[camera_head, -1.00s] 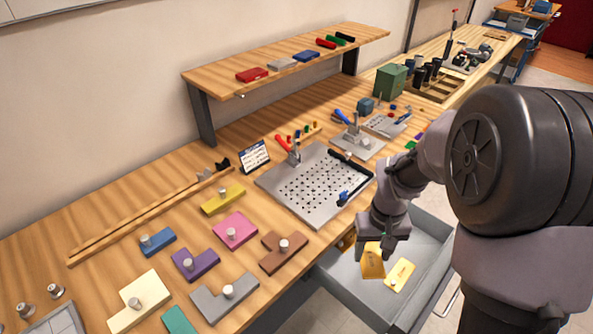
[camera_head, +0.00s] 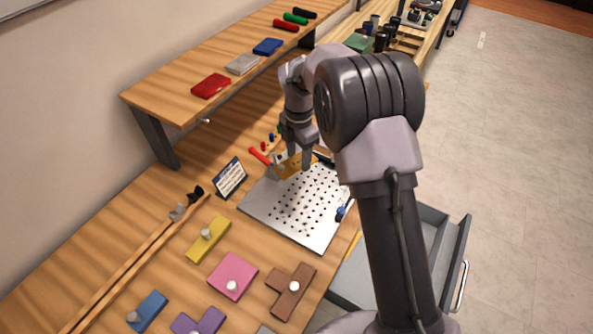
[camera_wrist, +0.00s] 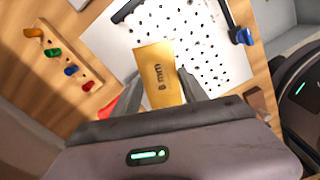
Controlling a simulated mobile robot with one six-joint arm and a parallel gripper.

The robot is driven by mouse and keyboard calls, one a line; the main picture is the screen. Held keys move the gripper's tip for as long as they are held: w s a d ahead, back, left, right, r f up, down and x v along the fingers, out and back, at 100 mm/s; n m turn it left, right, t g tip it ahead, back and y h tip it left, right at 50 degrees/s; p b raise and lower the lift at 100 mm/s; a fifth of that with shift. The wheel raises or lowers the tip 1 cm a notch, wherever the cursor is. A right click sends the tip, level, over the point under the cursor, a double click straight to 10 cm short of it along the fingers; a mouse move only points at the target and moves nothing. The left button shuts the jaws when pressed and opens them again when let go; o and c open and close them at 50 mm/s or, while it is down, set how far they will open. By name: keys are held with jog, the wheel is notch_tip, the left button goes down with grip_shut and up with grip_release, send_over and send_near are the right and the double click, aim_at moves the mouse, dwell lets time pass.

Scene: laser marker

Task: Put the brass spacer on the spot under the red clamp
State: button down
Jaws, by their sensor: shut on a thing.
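My gripper (camera_head: 294,158) is shut on the brass spacer (camera_head: 288,167), a flat yellow plate. In the wrist view, the spacer (camera_wrist: 157,76) sits between the fingers (camera_wrist: 162,88), with a marking that reads like "8 mm" or "6 mm". It is over the perforated steel plate (camera_head: 285,222), near its back left corner. I cannot tell whether it touches the plate. The red clamp (camera_head: 259,156) is just left of the spacer, its base partly hidden; its red handle also shows in the wrist view (camera_wrist: 122,103). The spot under the clamp is not clearly visible.
A small sign (camera_head: 230,177) stands left of the plate. A blue clamp (camera_wrist: 241,36) is on the plate's other side. A peg rack (camera_wrist: 62,56) stands nearby. The shelf (camera_head: 185,82) rises behind. The open drawer (camera_head: 433,222) is below the bench, its inside mostly hidden by my arm.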

aim_at(298, 184)
jog(key=f+b, duration=0.1)
jog(key=f, duration=0.2)
jog(key=f+b, duration=0.1)
jog(key=f, duration=0.5)
jog(key=shift+s+b, duration=0.25)
jog(key=shift+b, duration=0.15)
jog(key=shift+f, duration=0.1)
jog(key=shift+f, duration=0.15)
jog(key=c, duration=0.6)
grip_release()
